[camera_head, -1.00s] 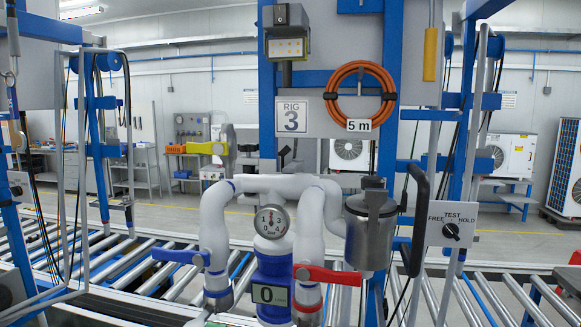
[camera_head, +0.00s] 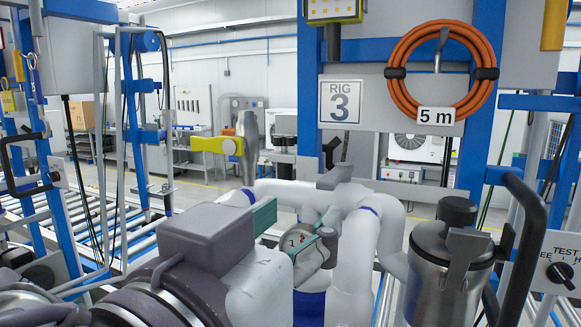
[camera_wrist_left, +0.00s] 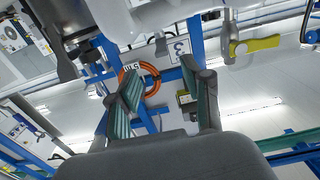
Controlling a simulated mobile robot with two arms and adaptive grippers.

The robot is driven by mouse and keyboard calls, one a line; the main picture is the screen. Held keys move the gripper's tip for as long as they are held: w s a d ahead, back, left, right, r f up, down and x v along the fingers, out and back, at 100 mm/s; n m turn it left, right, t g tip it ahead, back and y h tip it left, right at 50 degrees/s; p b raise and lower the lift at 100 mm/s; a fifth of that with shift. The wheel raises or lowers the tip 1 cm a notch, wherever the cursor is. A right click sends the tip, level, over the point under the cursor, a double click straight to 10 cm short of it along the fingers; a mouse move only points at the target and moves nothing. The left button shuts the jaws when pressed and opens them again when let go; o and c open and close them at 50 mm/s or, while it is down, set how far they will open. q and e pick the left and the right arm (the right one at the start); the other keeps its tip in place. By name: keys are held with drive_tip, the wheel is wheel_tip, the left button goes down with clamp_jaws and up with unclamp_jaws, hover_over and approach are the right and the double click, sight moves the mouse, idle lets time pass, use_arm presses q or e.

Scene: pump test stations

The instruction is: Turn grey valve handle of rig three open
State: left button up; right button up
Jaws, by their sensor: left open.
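The rig three panel (camera_head: 480,170) carries a sign reading RIG 3 (camera_head: 341,102). White pipes (camera_head: 355,255) stand below it. A grey block (camera_head: 335,177) sits at the top of these pipes under a dark hooked piece; I cannot tell whether it is the grey valve handle. The gripper and arm hide the lower left pipework. My right gripper is out of view.
An orange hose coil (camera_head: 440,70) hangs above. A yellow lever (camera_head: 210,145) juts out at left. A test switch (camera_head: 562,275) is at the far right.

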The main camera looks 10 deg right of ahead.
sight(328, 178)
use_arm(q)
drive_tip(key=p+x, duration=0.1)
drive_tip(key=x, duration=0.1)
drive_tip(key=p+x, duration=0.1)
drive_tip(key=x, duration=0.2)
drive_tip(key=r+p+x, duration=0.1)
drive_tip(key=p+x, duration=0.1)
drive_tip(key=x, duration=0.1)
drive_tip(key=shift+w, duration=0.2)
drive_tip(key=p+x, duration=0.1)
drive_tip(key=x, duration=0.1)
drive_tip(key=shift+w+d, duration=0.2)
drive_tip(key=shift+w, duration=0.05)
drive_tip(key=shift+w+d+f, duration=0.1)
drive_tip(key=shift+w+d, duration=0.1)
drive_tip(key=shift+w, duration=0.05)
drive_tip(key=shift+c, duration=0.6)
drive_tip(key=c, duration=0.8)
clamp_jaws()
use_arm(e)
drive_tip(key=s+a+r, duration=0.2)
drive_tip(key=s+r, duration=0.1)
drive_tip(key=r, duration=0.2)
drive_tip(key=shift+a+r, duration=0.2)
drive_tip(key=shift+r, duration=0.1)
